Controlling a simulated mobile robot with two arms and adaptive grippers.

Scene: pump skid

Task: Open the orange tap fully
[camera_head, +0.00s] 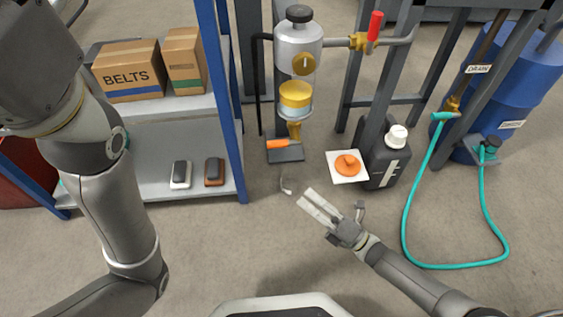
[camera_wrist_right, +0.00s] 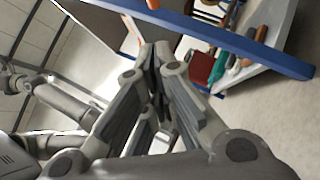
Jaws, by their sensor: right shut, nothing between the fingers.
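The orange tap (camera_head: 278,144) is a short orange lever below the brass fitting (camera_head: 294,129) under the glass-bowled filter unit (camera_head: 297,70). Its lever lies about level and points left, across the upright fitting. My right gripper (camera_head: 308,199) is in front of and below the tap, apart from it, with its fingers shut and empty. The right wrist view shows the same fingers (camera_wrist_right: 155,62) together, pointing towards the blue-edged shelf. My left arm comes in from the left, but its gripper is not visible in the head view.
A shelf (camera_head: 160,190) with boxes stands left of the tap. Right of it are a white card (camera_head: 334,172) with an orange disc-shaped handle (camera_head: 348,165), a dark jug (camera_head: 388,160), and a red-handled valve (camera_head: 375,25) higher up. A teal hose (camera_head: 404,225) lies on the floor. Floor before the tap is mostly clear.

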